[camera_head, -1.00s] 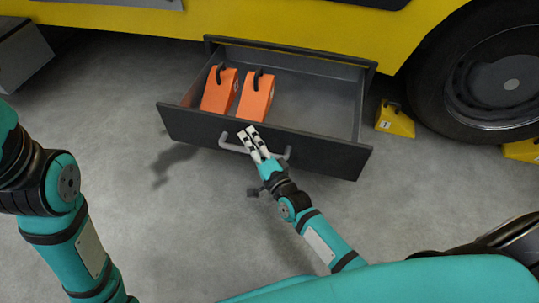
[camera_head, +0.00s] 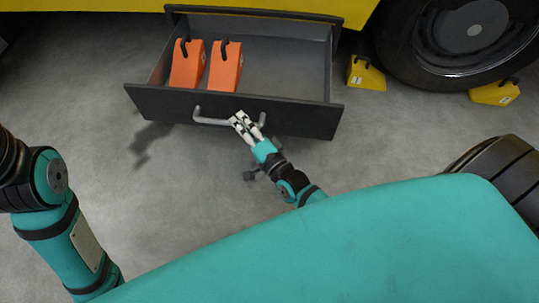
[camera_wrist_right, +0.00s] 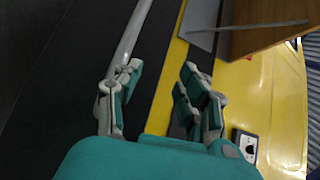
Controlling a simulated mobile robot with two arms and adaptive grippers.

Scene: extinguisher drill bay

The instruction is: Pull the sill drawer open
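The sill drawer (camera_head: 300,114) is a dark grey box pulled out from under the yellow vehicle, its inside in plain view. Its light grey bar handle (camera_head: 208,121) is on the front face. My right gripper (camera_head: 239,118) is at the right half of the handle. In the right wrist view the fingers of this gripper (camera_wrist_right: 160,85) are apart, with nothing seen between them. The handle (camera_wrist_right: 132,32) runs behind or against the left-hand finger there; contact is unclear. My left arm shows at the left edge of the head view, but its gripper is out of view.
Two orange wedges (camera_head: 187,66) with black handles stand in the left part of the drawer. Yellow chocks (camera_head: 365,75) lie on the floor by the big black tyre (camera_head: 455,40). The grey floor (camera_head: 75,115) left of the drawer is clear.

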